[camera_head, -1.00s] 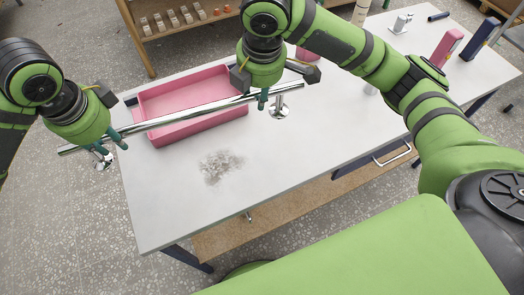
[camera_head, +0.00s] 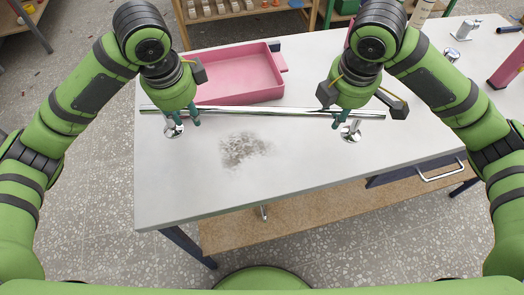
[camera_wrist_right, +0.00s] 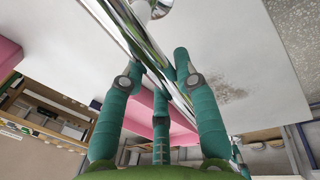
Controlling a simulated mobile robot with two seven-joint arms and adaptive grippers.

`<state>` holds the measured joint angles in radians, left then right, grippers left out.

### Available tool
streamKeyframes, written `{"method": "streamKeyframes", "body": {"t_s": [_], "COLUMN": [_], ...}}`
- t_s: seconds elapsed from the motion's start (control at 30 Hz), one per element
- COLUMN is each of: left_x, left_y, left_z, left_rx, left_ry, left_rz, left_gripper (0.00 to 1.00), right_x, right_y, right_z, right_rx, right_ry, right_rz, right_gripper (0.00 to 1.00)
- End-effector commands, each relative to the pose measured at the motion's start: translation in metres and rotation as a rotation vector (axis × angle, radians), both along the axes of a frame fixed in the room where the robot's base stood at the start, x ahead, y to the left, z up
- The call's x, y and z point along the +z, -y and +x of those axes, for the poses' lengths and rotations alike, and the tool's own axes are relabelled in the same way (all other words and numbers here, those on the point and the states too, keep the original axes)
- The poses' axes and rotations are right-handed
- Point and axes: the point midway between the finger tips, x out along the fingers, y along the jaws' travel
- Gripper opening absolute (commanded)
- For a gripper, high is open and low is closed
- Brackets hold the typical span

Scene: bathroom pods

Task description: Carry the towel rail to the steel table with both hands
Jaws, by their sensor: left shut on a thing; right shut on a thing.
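The towel rail (camera_head: 265,112) is a long chrome bar with a round mount near each end. It lies level across the picture over the pale top of the steel table (camera_head: 310,185), in front of a pink tray. My left gripper (camera_head: 189,120) is shut on the bar near its left mount (camera_head: 173,131). My right gripper (camera_head: 345,119) is shut on it near the right mount (camera_head: 350,133). In the right wrist view the bar (camera_wrist_right: 150,52) runs between the green fingers. I cannot tell whether the mounts touch the tabletop.
The pink tray (camera_head: 270,92) stands on the table just behind the rail. A grey dusty patch (camera_head: 243,149) marks the top in front. Chrome fittings (camera_head: 465,30) and a pink block (camera_head: 508,68) are at the right. The front middle of the table is clear.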

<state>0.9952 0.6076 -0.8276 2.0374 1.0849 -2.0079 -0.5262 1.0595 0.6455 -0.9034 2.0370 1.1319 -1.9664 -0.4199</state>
Motion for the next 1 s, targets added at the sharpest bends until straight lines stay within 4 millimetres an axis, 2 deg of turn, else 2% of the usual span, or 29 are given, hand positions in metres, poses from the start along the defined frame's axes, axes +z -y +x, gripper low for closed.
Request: {"method": "streamKeyframes", "body": {"t_s": [0.53,1.0], "left_x": [-0.003,-0.029], "left_y": [0.001,0.001], "left_z": [0.0,0.0], "left_rx": [-0.002,-0.002], "left_ry": [0.003,0.003], "left_rz": [-0.003,-0.003], "left_gripper": [0.0,0.0], "right_x": [-0.004,-0.029], "right_y": [0.0,0.0], "right_z": [0.0,0.0], "right_rx": [0.0,0.0], "right_ry": [0.002,0.002], "right_rz": [0.002,0.002], "right_gripper": [0.0,0.0]}}
